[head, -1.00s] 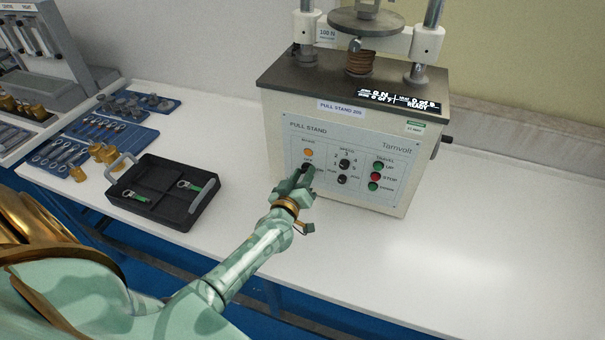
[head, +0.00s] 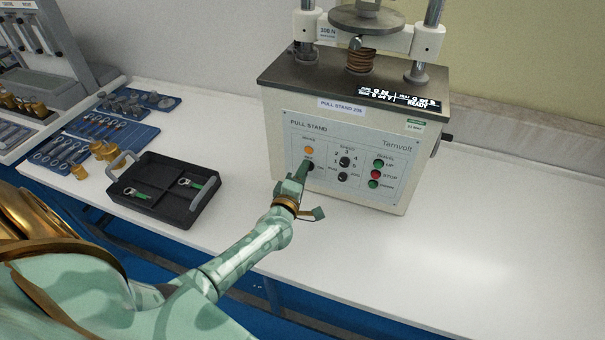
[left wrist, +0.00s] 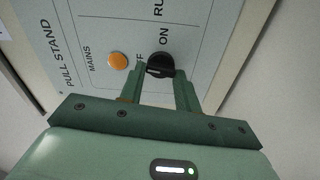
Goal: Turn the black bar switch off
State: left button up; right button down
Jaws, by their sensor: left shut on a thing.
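The black bar switch (left wrist: 158,66) is a round black knob with a raised bar, on the grey front panel of the pull stand (head: 340,150). "ON" is printed beside it, and "OFF" is partly hidden by a finger. In the head view the switch (head: 308,165) shows just past my fingertips, below the orange mains lamp (head: 309,150). My left gripper (head: 301,172) is at the panel. In the left wrist view its two green fingers (left wrist: 160,76) stand either side of the bar, shut on it. The bar's exact angle is partly hidden. My right gripper is not in view.
Right of the switch are a speed knob (head: 345,161), a smaller knob (head: 342,177) and green and red travel buttons (head: 375,174). A black tray (head: 163,189) with green-handled tools stands left of the machine. The white table (head: 450,260) is clear at the right.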

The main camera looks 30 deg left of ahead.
pick_arm(q)
jog(key=shift+f+n, duration=0.1)
jog(key=shift+n, duration=0.5)
jog(key=o, duration=1)
jog(key=shift+s, duration=0.1)
jog(key=p+v, duration=0.2)
jog(key=v, duration=1.4)
jog(key=shift+s, duration=0.1)
